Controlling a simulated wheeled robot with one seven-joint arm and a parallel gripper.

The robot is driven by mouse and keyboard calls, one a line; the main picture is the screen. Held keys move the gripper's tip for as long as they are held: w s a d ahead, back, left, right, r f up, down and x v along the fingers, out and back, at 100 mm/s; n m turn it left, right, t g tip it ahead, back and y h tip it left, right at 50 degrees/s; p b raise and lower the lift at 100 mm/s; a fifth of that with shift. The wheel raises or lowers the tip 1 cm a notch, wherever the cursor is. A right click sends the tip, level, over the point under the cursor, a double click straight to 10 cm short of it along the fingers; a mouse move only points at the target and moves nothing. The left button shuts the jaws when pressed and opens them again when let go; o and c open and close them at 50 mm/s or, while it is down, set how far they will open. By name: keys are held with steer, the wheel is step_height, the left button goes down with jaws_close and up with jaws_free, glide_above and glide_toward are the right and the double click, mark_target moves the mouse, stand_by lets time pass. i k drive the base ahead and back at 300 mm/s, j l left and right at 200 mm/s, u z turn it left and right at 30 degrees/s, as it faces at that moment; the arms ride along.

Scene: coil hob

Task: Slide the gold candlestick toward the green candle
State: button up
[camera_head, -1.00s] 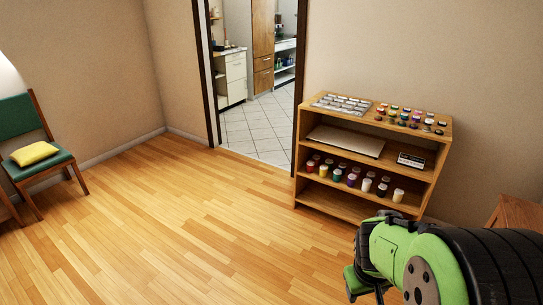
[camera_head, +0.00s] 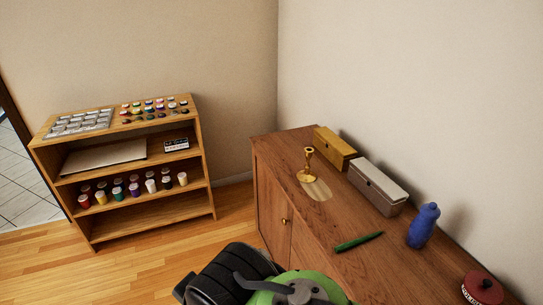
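The gold candlestick (camera_head: 308,165) stands upright on the top of a wooden cabinet (camera_head: 290,149), near its far left end. A pale oval patch (camera_head: 318,190) lies on the wood just in front of its base. The green candle (camera_head: 358,241) lies on its side on the same top, nearer to me and to the right of the candlestick, with clear wood between them. Green and black parts of my arm show at the bottom edge, in front of the cabinet. My gripper's fingers are not visible.
A yellow box (camera_head: 335,147), a grey-lidded box (camera_head: 378,187), a blue bottle (camera_head: 423,225) and a dark red round tin (camera_head: 482,289) stand along the cabinet's wall side. A shelf (camera_head: 140,218) with paint pots stands at the left. Floor is clear between.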

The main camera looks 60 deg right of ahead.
mark_target(307, 175)
steer(key=z, duration=2.15)
